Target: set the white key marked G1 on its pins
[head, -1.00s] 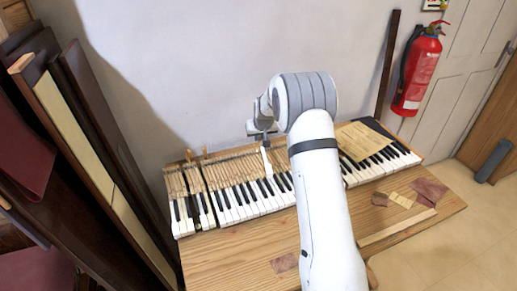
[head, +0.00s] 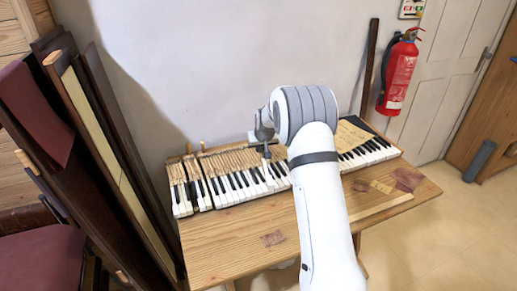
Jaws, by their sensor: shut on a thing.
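My gripper (head: 267,151) hangs over the back part of the piano keyboard, left of my white forearm. It is shut on a pale, narrow piece, which looks like a white key (head: 275,159); no G1 marking can be read at this size. The held key is over the row of keys; I cannot tell whether it touches them. The keyboard (head: 233,187) lies on a wooden bench, with bare wooden key shanks behind the black and white keys. Narrow dark gaps show near its left end. The pins cannot be made out, and my arm hides part of the keys.
Dark panels (head: 95,125) lean at left. A fire extinguisher (head: 398,75) hangs on the wall.

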